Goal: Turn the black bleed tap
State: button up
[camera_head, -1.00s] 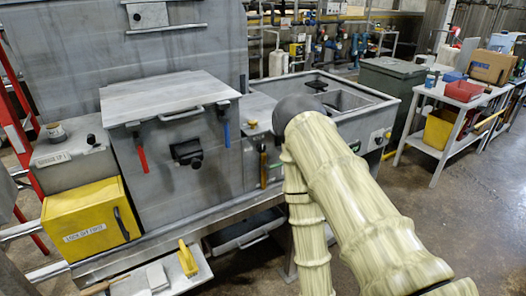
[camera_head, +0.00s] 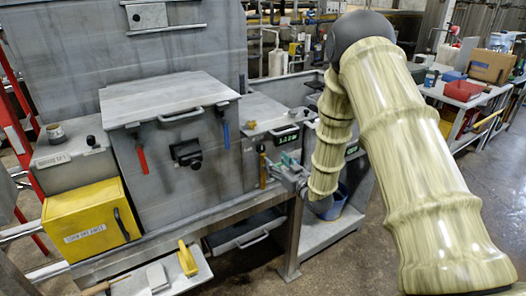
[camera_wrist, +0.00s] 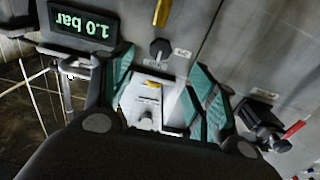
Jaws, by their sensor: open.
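A small black knob with a pale label (camera_wrist: 160,48), which looks like the bleed tap, sits on the grey front panel in the wrist view. It is small beside the gripper in the head view (camera_head: 261,148). A yellow lever (camera_wrist: 162,14) is close by it. The label is too small to read. My gripper (camera_wrist: 163,95) has its green-padded fingers spread apart with nothing held between them. The knob shows just beyond the fingertips, roughly in line with the gap. In the head view my gripper (camera_head: 284,170) is in front of the panel, right of the yellow lever.
A display (camera_wrist: 78,24) reads 1.0 bar, upside down in the wrist view. A black latch (camera_head: 187,153) and red and blue handles (camera_head: 142,158) are on the chamber to the left. A yellow box (camera_head: 92,220) stands further left. A white table (camera_head: 455,95) is at the right.

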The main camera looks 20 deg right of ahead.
aim_at(262, 150)
jog(key=p+x, duration=0.3)
jog(key=x, duration=0.7)
jog(key=shift+p, duration=0.3)
jog(key=shift+f, duration=0.1)
jog(key=c, duration=1)
